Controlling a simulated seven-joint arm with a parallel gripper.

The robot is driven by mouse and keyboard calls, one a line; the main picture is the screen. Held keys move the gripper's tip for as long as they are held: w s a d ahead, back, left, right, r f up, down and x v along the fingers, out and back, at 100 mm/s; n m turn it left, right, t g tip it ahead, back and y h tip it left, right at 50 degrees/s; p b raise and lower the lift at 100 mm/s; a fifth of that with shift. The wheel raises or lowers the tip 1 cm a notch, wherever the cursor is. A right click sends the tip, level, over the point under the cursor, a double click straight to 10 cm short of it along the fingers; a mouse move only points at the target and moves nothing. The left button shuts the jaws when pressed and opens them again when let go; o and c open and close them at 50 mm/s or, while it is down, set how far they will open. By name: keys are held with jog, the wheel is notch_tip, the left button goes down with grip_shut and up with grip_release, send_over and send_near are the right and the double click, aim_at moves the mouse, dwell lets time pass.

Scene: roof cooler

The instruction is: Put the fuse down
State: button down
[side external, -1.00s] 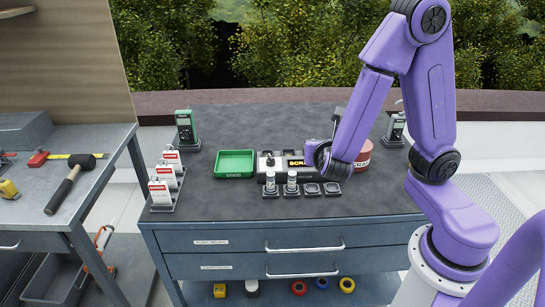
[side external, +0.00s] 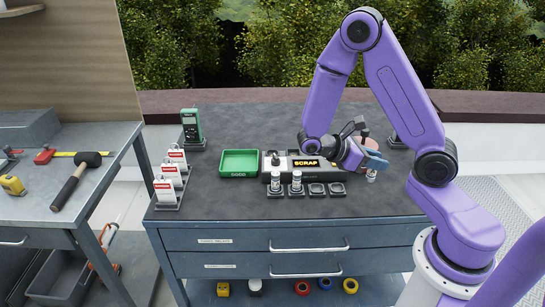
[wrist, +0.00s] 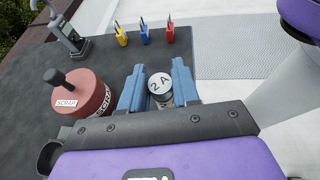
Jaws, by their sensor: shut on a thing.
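My gripper (side external: 373,164) is at the right part of the bench, tilted downward. It is shut on a small fuse (side external: 371,176) with a pale body. In the wrist view the fuse (wrist: 160,83) shows its round white end, marked "2 A", between the two blue fingers. I cannot tell whether its lower end touches the bench. A red round tin (wrist: 92,92) with "SCRAP" labels and a dark knob stands left of the fingers in the wrist view, apart from the fuse. In the side view my gripper mostly hides that tin.
A grey block (side external: 290,180) shows "SCRAP" in yellow. Before it, two fuses (side external: 297,182) stand in a holder row beside two empty seats (side external: 317,190). A green tray (side external: 239,155) sits left.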

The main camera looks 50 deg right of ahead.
jog(key=s+a+f+m+g+y, duration=0.1)
jog(key=s+a+m+g+y, duration=0.25)
jog(key=a+m+y, duration=1.15)
jog(key=w+a+r+m+t+y, duration=0.1)
jog(key=w+r+m+t+y, duration=0.1)
jog(key=w+m+t+y, duration=0.8)
jog(key=w+d+r+m+t+h, duration=0.4)
jog(key=w+d+m+t+h, duration=0.3)
jog(key=w+d+m+t, duration=0.7)
jog(key=shift+m+g, duration=0.5)
jog(key=shift+g, duration=0.15)
jog(key=shift+w+f, duration=2.1)
jog(key=shift+w, duration=0.3)
jog(key=shift+w+f, duration=2.05)
jog(key=shift+w, duration=0.4)
jog(key=shift+w+f, duration=2.1)
jog(key=shift+w, duration=0.3)
